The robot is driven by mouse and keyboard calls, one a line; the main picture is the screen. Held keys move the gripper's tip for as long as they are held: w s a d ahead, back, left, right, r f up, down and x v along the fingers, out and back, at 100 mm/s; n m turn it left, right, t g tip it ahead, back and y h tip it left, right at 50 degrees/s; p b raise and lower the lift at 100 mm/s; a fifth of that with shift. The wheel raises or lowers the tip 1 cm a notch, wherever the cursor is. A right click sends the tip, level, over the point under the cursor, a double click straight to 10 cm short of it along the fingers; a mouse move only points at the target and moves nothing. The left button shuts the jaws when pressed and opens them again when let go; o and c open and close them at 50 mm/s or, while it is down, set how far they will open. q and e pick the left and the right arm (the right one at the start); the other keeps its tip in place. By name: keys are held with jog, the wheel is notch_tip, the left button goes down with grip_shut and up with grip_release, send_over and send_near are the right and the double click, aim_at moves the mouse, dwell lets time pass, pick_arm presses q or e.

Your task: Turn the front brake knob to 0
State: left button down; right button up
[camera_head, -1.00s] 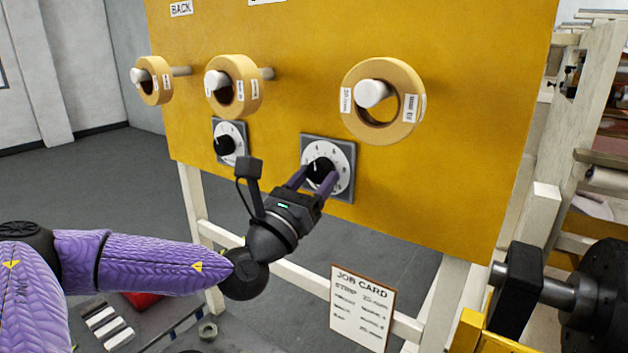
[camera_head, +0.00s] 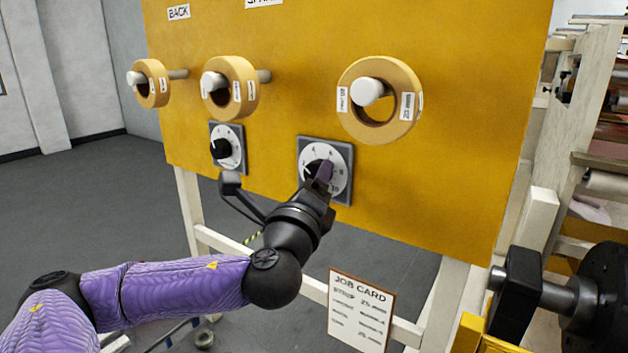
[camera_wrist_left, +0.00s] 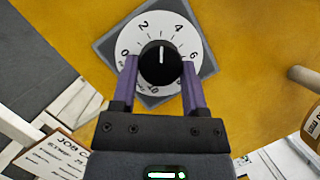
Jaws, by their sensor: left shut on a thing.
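The dial plate (camera_head: 343,158), a grey square with a white numbered face, is on the yellow panel below the right tape roll. Its black knob (camera_wrist_left: 160,68) sits between the two purple fingers of my left gripper (camera_head: 318,172), which is shut on it. In the left wrist view the knob's white mark points up, between the 2 and the 4; the 0 is to its left. The wrist hides part of this dial in the head view. A second dial (camera_head: 236,147) with a black knob is to the left. I see no label naming either dial. My right gripper is out of view.
Tape rolls (camera_head: 235,88) hang on pegs above the dials. A job card (camera_head: 360,308) stands below the panel (camera_head: 450,150) on its pale frame. A black block with a shaft (camera_head: 515,290) is at the lower right. Open floor lies left.

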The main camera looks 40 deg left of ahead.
pick_arm(q)
jog(key=shift+r+n+g+h+p, duration=0.3)
jog(key=shift+n+g+p, duration=0.55)
jog(key=shift+n+p, duration=1.35)
jog(key=shift+r+n+g+h+p, duration=0.1)
jog(key=shift+n+g+h+p, duration=0.6)
jog(key=shift+n+p, duration=1.55)
jog(key=shift+r+n+g+h+p, duration=0.15)
jog(key=shift+n+g+p, duration=1.05)
jog(key=shift+n, duration=1.85)
jog(key=shift+c, duration=0.5)
grip_release()
